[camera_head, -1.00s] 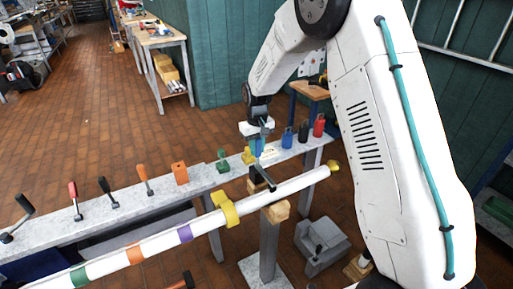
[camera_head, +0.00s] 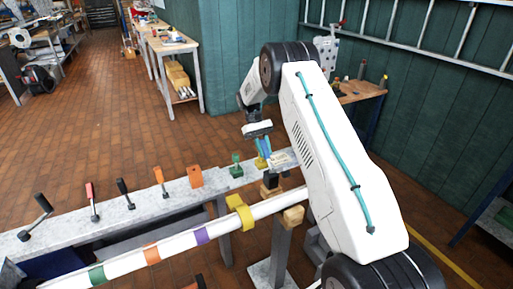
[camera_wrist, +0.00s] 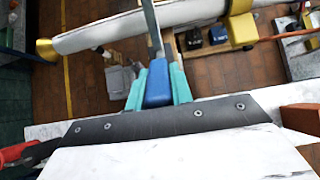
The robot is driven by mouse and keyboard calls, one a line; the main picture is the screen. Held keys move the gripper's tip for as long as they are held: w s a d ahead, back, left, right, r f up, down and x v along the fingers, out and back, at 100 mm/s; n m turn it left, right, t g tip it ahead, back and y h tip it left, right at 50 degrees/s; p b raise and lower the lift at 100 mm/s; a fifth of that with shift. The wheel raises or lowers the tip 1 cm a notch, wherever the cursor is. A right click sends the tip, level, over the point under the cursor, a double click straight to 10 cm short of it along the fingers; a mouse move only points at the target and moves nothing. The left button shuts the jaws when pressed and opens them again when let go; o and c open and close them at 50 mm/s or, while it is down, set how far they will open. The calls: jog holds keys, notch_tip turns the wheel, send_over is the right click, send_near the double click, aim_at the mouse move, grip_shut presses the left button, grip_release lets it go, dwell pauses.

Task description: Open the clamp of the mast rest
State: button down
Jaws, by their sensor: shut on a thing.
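The mast is a white pole with coloured bands (camera_head: 180,243), lying along the front of the bench. Its yellow collar (camera_head: 241,211) also shows in the wrist view (camera_wrist: 240,28). The mast rest is a post with wooden blocks (camera_head: 292,215) under and behind the mast; my arm hides part of it. My gripper (camera_head: 264,152) is above and behind the mast, near the rest. In the wrist view my teal fingers (camera_wrist: 158,88) are shut on a blue grip (camera_wrist: 158,84). A grey metal bar (camera_wrist: 152,28) runs from it towards the mast. I cannot tell whether the bar touches the clamp.
A narrow speckled bench (camera_head: 140,208) carries several hand levers, an orange block (camera_head: 195,176) and a green piece (camera_head: 236,166). A grey crate (camera_wrist: 120,80) stands on the floor. A ladder (camera_head: 420,40) hangs on the green wall.

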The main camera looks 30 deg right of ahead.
jog(key=shift+w+d+f+g, duration=0.15)
jog(key=shift+w+f+g, duration=0.45)
jog(key=shift+g, duration=0.5)
jog(key=c, duration=1.2)
grip_release()
jog(key=shift+c, duration=0.2)
jog(key=r, duration=0.3)
jog(key=shift+s+r, duration=0.35)
jog(key=s+a+r, duration=0.1)
jog(key=s+a, duration=0.3)
jog(key=s, duration=1)
jog(key=shift+s, duration=0.4)
jog(key=shift+r, duration=0.1)
